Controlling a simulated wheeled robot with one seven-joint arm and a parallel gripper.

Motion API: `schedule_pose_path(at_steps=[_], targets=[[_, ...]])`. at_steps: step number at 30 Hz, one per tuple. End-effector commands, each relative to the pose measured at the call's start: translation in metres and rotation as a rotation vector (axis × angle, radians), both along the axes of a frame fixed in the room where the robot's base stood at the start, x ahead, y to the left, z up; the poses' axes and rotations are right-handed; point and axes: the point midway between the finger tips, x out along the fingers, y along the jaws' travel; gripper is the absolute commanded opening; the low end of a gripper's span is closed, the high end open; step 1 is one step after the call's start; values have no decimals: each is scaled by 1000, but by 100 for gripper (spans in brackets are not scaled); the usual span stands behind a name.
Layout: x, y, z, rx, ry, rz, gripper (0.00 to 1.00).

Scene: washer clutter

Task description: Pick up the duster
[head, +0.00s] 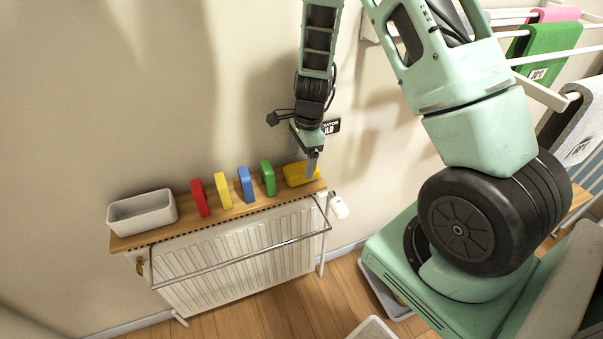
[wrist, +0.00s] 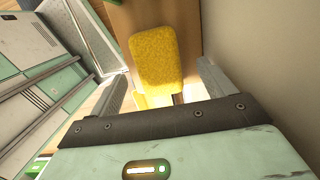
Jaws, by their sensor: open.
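The duster (head: 302,174) looks like a fuzzy yellow block lying on the right end of the wooden shelf. It also shows in the wrist view (wrist: 160,58), just beyond and between my finger tips. My gripper (head: 312,163) is over the right end of the shelf, close to the duster, and partly covers it in the head view. In the wrist view my gripper (wrist: 164,78) has its two fingers spread apart with nothing clamped. The near end of the duster is partly hidden by the gripper body, and I cannot tell whether a finger touches it.
The wooden shelf (head: 245,208) sits on a white radiator (head: 225,250) against the wall. Red (head: 200,198), yellow (head: 223,190), blue (head: 245,184) and green (head: 267,178) blocks stand left of the duster. A white bin (head: 142,214) is at the far left. A drying rack (head: 545,55) hangs at right.

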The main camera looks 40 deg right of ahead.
Motion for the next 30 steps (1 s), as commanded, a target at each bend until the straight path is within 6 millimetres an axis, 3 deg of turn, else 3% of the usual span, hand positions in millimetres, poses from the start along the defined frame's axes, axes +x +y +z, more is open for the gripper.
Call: schedule_pose_path(at_steps=[6, 16, 21, 30], targets=[[-2, 3, -33, 1, 2, -2, 82], [-1, 4, -39, 0, 0, -1, 82], [-1, 4, -39, 0, 0, -1, 35], [-2, 4, -38, 0, 0, -1, 34]])
